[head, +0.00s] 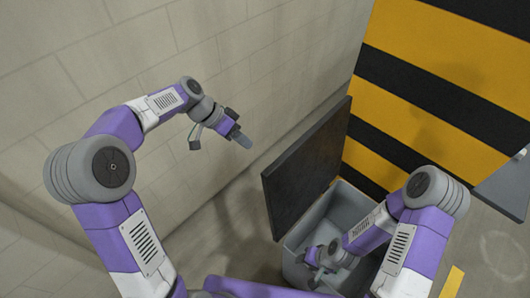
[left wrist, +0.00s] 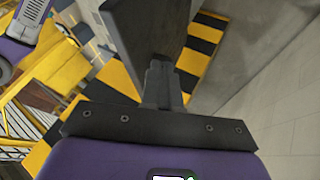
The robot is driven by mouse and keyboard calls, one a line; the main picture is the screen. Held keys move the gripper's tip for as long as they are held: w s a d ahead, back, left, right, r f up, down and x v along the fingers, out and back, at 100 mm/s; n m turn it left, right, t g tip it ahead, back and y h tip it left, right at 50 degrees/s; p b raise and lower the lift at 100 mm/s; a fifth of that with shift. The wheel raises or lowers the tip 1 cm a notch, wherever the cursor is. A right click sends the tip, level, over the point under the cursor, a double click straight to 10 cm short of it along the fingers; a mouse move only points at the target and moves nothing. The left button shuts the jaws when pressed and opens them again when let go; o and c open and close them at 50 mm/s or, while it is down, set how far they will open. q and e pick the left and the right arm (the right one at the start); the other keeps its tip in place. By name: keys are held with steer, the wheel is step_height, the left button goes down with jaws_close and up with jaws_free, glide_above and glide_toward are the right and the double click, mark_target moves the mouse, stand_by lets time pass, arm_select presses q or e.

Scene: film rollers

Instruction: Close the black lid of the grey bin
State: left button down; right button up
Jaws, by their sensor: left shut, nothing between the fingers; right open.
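The grey bin (head: 349,208) stands on the floor by the wall. Its black lid (head: 306,166) is raised, standing steeply up from the bin's left side; it also shows in the left wrist view (left wrist: 148,35). My left gripper (head: 244,140) is shut and empty, to the left of the lid with a visible gap in the head view. In the left wrist view its fingers (left wrist: 162,85) point toward the lid. My right gripper (head: 316,258) is open, at or over the bin's mouth; how deep it reaches is unclear. My right forearm hides part of the bin.
A pale block wall (head: 90,60) runs along the left and behind the lid. A yellow and black striped panel (head: 420,60) stands behind the bin. A grey plate-like edge (head: 508,185) juts in at the right. Open air lies between the wall and the lid.

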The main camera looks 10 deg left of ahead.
arm_select(q)
steer(key=s+d+f+p, duration=0.1)
steer(key=d+f, duration=0.2)
steer(key=d, duration=0.3)
steer(key=shift+s+d+f, duration=0.25)
steer(key=shift+s+d, duration=0.05)
steer(key=shift+s, duration=0.05)
